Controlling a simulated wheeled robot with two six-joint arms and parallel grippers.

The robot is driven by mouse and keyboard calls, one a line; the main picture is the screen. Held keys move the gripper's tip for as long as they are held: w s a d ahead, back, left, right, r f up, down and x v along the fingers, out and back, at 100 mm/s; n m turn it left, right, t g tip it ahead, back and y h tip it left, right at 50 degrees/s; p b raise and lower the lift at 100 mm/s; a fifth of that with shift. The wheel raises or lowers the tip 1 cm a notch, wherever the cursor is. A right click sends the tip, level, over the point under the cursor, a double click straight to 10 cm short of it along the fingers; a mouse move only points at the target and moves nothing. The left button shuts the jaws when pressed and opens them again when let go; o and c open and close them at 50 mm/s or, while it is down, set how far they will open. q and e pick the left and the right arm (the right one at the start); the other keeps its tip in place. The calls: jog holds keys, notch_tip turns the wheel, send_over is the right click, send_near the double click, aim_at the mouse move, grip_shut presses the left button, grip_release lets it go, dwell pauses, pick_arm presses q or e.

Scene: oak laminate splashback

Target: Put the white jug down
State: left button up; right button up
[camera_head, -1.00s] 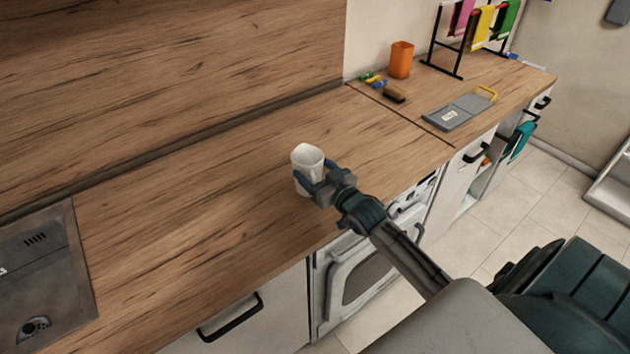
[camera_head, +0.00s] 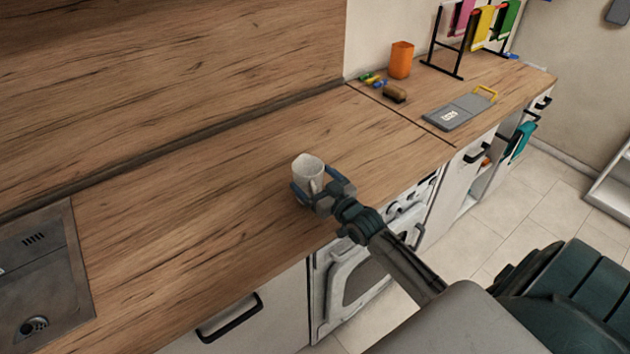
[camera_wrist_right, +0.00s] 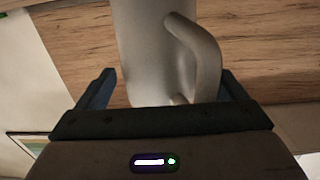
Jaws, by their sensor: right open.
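The white jug (camera_head: 308,172) stands upright on the wooden worktop, near its front edge above the oven. My right gripper (camera_head: 309,192) is open, with its fingers on either side of the jug's lower part. The right gripper's fingers (camera_wrist_right: 165,92) stand apart there, with a gap visible between the left finger and the jug. The jug's base is partly hidden by the gripper. My left gripper is not in view.
The worktop (camera_head: 200,220) around the jug is clear. A metal sink (camera_head: 40,270) is at the left. At the back right are an orange cup (camera_head: 401,60), a brown brush (camera_head: 395,93), a grey board (camera_head: 460,111) and a towel rack (camera_head: 440,45). The oven (camera_head: 365,275) is below.

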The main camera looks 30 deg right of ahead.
jog(key=shift+r, duration=0.15)
jog(key=shift+s+p, duration=0.2)
jog(key=shift+p, duration=0.25)
jog(key=s+p, duration=0.1)
jog(key=p, duration=0.1)
jog(key=s+p, duration=0.4)
jog(key=p, duration=0.1)
jog(key=shift+s+d+r, duration=0.2)
jog(key=shift+d+r, duration=0.05)
jog(key=s+p, duration=0.1)
jog(key=s, duration=0.5)
jog(key=shift+d+f, duration=0.25)
jog(key=shift+f, duration=0.05)
jog(key=shift+s, duration=0.1)
